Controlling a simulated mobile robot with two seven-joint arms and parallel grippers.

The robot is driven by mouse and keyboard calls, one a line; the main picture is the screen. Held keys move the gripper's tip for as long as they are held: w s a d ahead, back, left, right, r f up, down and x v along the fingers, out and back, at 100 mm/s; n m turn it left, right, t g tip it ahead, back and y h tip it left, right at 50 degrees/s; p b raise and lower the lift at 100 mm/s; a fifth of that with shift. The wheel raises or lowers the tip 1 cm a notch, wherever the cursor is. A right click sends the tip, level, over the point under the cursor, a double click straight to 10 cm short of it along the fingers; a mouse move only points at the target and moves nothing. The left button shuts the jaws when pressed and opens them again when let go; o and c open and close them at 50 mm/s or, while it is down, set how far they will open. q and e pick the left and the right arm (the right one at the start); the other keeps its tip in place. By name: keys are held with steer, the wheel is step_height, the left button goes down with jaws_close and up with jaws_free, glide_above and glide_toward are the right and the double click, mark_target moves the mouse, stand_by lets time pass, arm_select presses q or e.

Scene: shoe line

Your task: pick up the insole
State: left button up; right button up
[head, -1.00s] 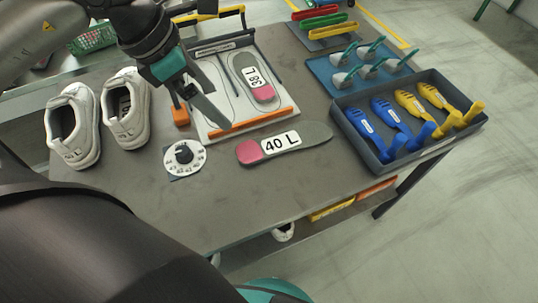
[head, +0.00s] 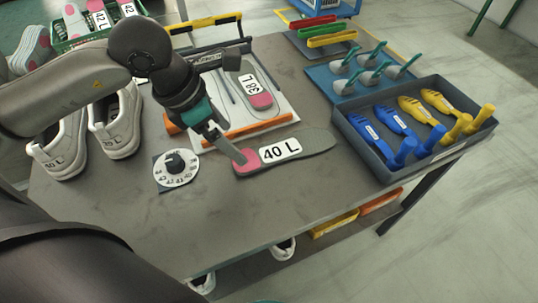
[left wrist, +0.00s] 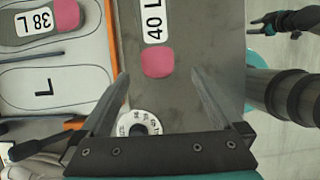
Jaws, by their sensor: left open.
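A grey insole marked 40 L (head: 312,141) lies flat on the table, its pink heel toward the left gripper. It also shows in the left wrist view (left wrist: 157,62). My left gripper (head: 239,157) is open and empty, its fingertips close to the pink heel. In the left wrist view the fingers (left wrist: 160,74) stand on either side of the heel; contact is not clear. A second insole, marked 38 L (head: 250,84), lies on the white outline board (head: 283,108). My right gripper (left wrist: 275,20) seems to show small at the left wrist view's upper right.
A size dial (head: 175,168) sits left of the heel. White shoes (head: 116,125) stand at the table's left. A grey tray (head: 405,167) with blue and yellow shoe trees is at the right. The table's front part is clear.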

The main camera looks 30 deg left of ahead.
mark_target(252, 157)
arm_select(q)
steer(key=shift+b+x, duration=0.5)
steer(key=shift+x, duration=1.55)
steer(key=x, duration=0.1)
steer(key=b+x, duration=0.1)
steer(key=x, duration=0.1)
steer(key=shift+w+f, duration=0.25)
steer(key=shift+w, duration=0.05)
steer(key=shift+w+f+b, duration=0.15)
steer(key=shift+f+b, duration=0.15)
steer(key=shift+f, duration=0.1)
arm_select(e)
step_height(252, 157, up, 5)
steer(key=w+a, duration=0.2)
steer(key=shift+w, duration=0.35)
steer(key=shift+r, duration=0.1)
arm_select(q)
steer(key=c, duration=1.3)
steer(key=shift+r, duration=0.15)
